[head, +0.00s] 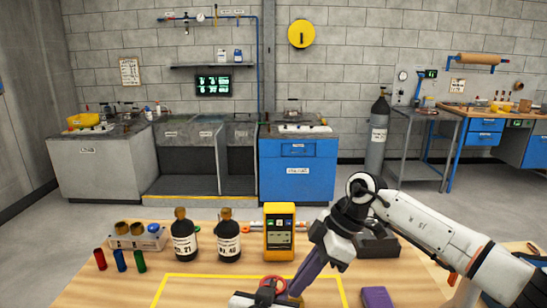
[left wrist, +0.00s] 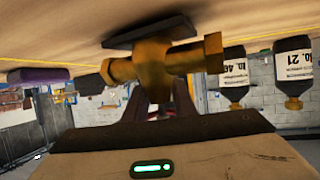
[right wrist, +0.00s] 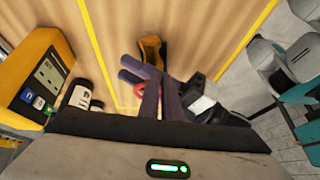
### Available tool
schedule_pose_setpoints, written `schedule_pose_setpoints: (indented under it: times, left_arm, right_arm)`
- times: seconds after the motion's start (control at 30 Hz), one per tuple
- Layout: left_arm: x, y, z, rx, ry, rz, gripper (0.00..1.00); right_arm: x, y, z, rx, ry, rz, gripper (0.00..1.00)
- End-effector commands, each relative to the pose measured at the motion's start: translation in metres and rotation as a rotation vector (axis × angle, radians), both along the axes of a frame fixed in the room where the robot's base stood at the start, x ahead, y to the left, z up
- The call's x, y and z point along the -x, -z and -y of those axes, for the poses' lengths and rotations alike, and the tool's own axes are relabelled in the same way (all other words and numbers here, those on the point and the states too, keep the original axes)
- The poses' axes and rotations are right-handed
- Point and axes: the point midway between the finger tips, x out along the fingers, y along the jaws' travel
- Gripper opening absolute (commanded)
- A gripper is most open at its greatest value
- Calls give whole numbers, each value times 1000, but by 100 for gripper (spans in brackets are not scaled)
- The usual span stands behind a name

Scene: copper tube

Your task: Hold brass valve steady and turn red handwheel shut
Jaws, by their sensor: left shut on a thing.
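The brass valve (left wrist: 155,62) sits on a dark base plate (left wrist: 150,30) in the left wrist view, which is upside down. My left gripper (left wrist: 150,98) is shut on the valve's body. The red handwheel (head: 271,283) shows near the bottom of the head view, beside my right gripper (head: 296,287) with its purple fingers. In the right wrist view the handwheel (right wrist: 132,77) is partly hidden by those fingers (right wrist: 160,85), and brass (right wrist: 151,48) shows beyond them. The fingers look close together; I cannot tell whether they touch or grip the wheel.
A yellow meter (head: 279,232) and two dark bottles (head: 184,240) (head: 228,240) stand behind the work area. Red, blue and green cylinders stand at the left by a grey holder (head: 138,240). A purple block (head: 377,297) lies at the right. Yellow tape (head: 215,275) outlines the work area.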

Motion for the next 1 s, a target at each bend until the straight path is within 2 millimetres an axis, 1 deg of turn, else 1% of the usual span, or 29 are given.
schedule_pose_setpoints:
  times: [0.03,0.53,0.83,0.93,1.0]
  left_arm:
    - [2,-6,8,10,16,10,0]
    - [2,-6,9,11,17,9,0]
    - [2,-5,8,9,18,8,0]
    - [1,-5,7,9,16,8,0]
    - [1,-4,7,8,15,6,0]
  right_arm:
    - [5,-3,-10,-19,-17,-3,0]
    - [6,-4,-11,-21,-17,-1,0]
    - [8,-5,-4,-21,-17,-1,0]
    - [7,-11,-4,-20,-18,1,0]
    - [6,-20,-3,-19,-17,2,0]
